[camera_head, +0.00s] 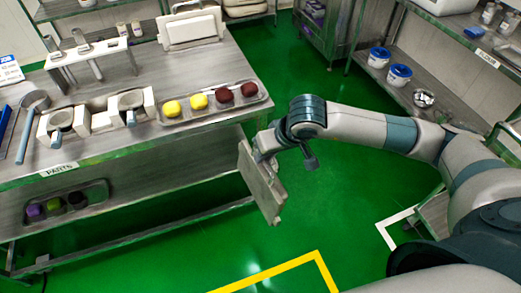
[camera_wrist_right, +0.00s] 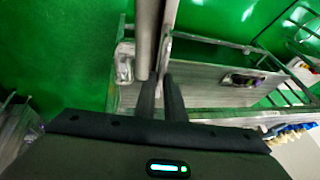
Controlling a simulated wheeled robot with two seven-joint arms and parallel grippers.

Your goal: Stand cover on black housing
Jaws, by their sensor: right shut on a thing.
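The cover appears as a flat light grey panel (camera_head: 260,183). My right gripper (camera_head: 264,150) is shut on its edge and holds it tilted on edge in the air, just off the table's right end above the green floor. In the right wrist view, the fingers (camera_wrist_right: 160,92) close on the panel's thin edge (camera_wrist_right: 146,38). I cannot make out a black housing in either view. My left gripper is not in view.
The steel table (camera_head: 140,150) stands at left, with white fixtures (camera_head: 98,122) and a tray (camera_head: 210,113) of yellow and dark red balls. A white panel-like piece (camera_head: 190,28) stands at its back. Shelving with buckets (camera_head: 398,76) lies at right. Green floor is open between.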

